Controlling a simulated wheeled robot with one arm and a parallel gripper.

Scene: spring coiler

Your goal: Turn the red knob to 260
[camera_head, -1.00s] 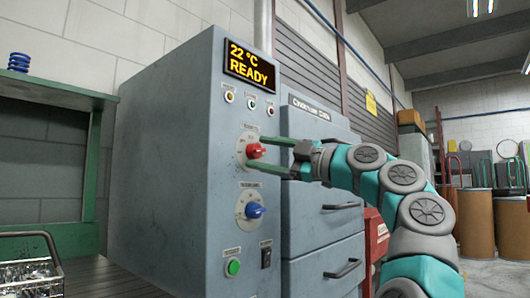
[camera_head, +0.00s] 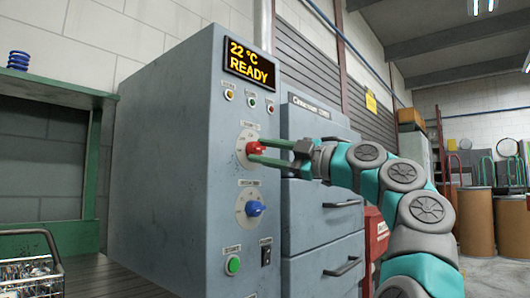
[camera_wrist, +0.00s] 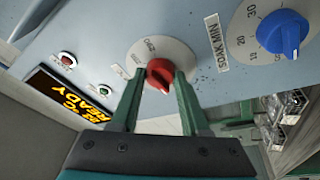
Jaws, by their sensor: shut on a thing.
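The red knob (camera_head: 255,148) sits on a pale round dial (camera_head: 243,158) on the front of the grey cabinet. My gripper (camera_head: 256,152) reaches in from the right with its two green fingers shut on the knob. In the wrist view the red knob (camera_wrist: 160,74) lies between the fingertips of my gripper (camera_wrist: 160,84). Some dial marks (camera_wrist: 148,48) show there, but I cannot read the setting. The display (camera_head: 250,64) reads 22 °C and READY.
A blue knob (camera_head: 256,208) on its own dial is below the red one. A green button (camera_head: 233,264) and a black switch (camera_head: 266,252) are lower still. Small indicator lamps (camera_head: 252,101) are above. Drawers (camera_head: 325,215) stand to the right, behind my arm.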

